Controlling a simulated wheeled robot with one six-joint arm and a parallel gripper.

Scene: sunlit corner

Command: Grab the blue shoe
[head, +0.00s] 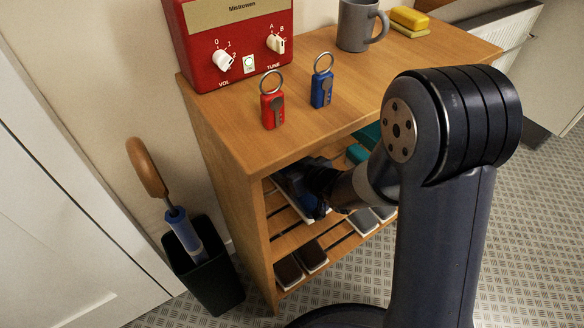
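A blue shoe (290,189) with a pale sole edge sits at the left end of the upper rack level, under the top of the wooden shoe cabinet (268,158). My gripper (318,192) is dark and reaches into that level from the right. It overlaps the blue shoe in the picture and hides part of it. I cannot tell whether it touches the shoe or whether its fingers are open or shut.
Teal shoes (361,152) lie further right on the upper level. Grey shoes (362,222) and brown shoes (289,271) sit lower down. A red radio (205,60), red key fob (272,110), blue key fob (321,92) and grey mug (355,25) stand on top. An umbrella bin (212,285) stands left.

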